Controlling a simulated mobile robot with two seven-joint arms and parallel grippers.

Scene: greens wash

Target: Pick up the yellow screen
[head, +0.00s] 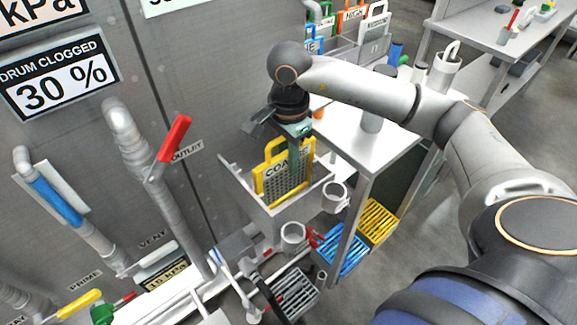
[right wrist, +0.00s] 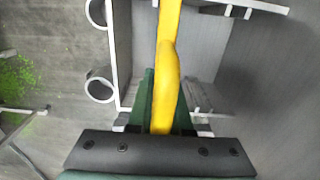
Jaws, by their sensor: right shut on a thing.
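The yellow screen (head: 272,181) is a flat mesh panel with a top handle and a label that starts "COA"; the rest is hidden behind my gripper. It stands upright in an open-topped grey box (head: 247,191) against the wall panel. My right gripper (head: 300,150) comes down from above and is shut on the screen. In the right wrist view the yellow screen (right wrist: 168,70) shows edge-on between the green fingers, with the box walls around it. Whether the screen touches the box floor is hidden. My left gripper does not show.
Other handled screens, including an orange one (head: 350,18), stand in a rack behind my right arm. A white table (head: 385,150) is right of the box. Blue (head: 345,250) and yellow (head: 378,222) slotted trays sit low. A red-handled pipe (head: 174,140) stands left.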

